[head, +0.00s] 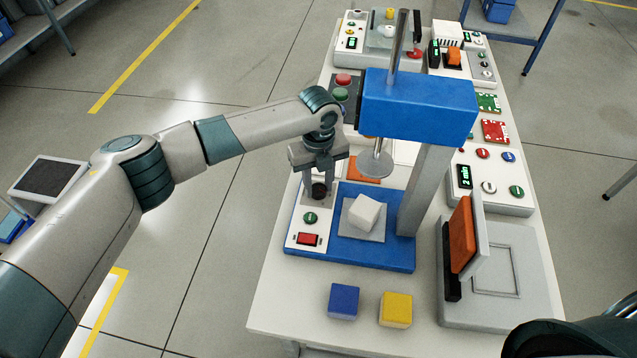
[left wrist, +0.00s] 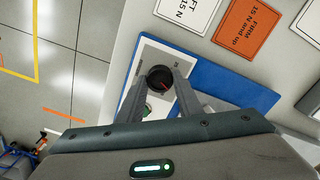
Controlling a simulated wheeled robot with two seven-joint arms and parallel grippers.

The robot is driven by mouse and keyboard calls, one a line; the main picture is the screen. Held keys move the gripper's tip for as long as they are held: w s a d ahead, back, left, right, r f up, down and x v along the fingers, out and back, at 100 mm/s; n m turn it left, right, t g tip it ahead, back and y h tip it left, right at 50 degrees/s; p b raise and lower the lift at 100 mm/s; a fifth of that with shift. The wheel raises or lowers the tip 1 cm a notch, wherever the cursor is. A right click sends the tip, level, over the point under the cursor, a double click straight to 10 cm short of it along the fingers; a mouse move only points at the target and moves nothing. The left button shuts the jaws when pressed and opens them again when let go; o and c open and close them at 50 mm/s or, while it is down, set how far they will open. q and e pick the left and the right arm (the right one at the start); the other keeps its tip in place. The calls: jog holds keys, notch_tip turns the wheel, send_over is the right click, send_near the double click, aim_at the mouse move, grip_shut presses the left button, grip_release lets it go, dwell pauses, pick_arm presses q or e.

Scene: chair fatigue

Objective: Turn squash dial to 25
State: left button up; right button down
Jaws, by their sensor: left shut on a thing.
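The squash dial (head: 319,190) is a small black knob on the white control panel (head: 303,222) at the left of the blue press base (head: 375,258). My left gripper (head: 319,174) points down over it and is shut on it. In the left wrist view the dial (left wrist: 159,78) is round and black with a red pointer line, between the fingertips of my left gripper (left wrist: 160,86). Scale marks around it are too small to read. A white cube (head: 364,212) sits on the press's grey plate, below a round metal presser (head: 376,165). My right gripper is out of view.
The panel also bears a green button (head: 310,218) and a red switch (head: 308,239). The blue press head (head: 418,103) overhangs right of my gripper. Blue (head: 344,300) and yellow (head: 396,309) blocks stand in front. An orange-and-grey hinged device (head: 463,235) stands right.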

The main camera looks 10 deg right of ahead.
pick_arm(q)
jog(key=n+p, duration=0.1)
jog(key=n, duration=0.3)
jog(key=shift+r+n, duration=0.15)
jog(key=shift+n, duration=0.15)
jog(key=n+p, duration=0.2)
jog(key=n, duration=0.1)
jog(key=shift+d+n, duration=0.1)
jog(key=shift+n, duration=0.3)
jog(key=n+p, duration=0.2)
jog(key=n, duration=0.2)
jog(key=n+p, duration=0.2)
jog(key=n, duration=0.2)
jog(key=shift+w+n+p, duration=0.1)
jog(key=shift+n+p, duration=0.2)
jog(key=shift+p, duration=0.05)
jog(key=o, duration=1)
jog(key=shift+o, duration=0.2)
